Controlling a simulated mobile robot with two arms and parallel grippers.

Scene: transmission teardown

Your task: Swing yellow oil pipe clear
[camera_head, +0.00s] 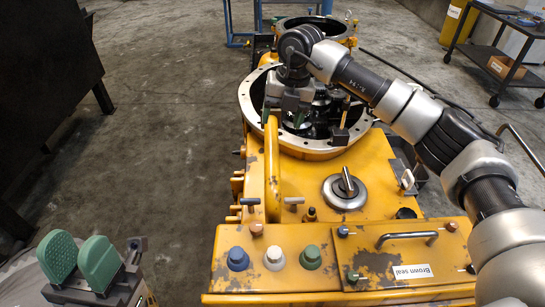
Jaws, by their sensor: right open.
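The yellow oil pipe (272,170) stands as an upright, curved tube on the left part of the yellow transmission housing (312,185), its upper end by the round opening. My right gripper (284,114) hangs over the opening's left side, beside the pipe's upper end. Its jaws are open; whether a finger touches the pipe cannot be told. The wrist and gripper hide part of the opening. My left gripper (79,258), with two green pads standing apart, is open and empty at the lower left, away from the housing.
Metal gear parts (318,110) fill the round opening. A round cap with a handle (345,190) sits on the housing. The front panel carries blue, white and green knobs and a bar handle (407,238). A dark cart (505,55) stands far right.

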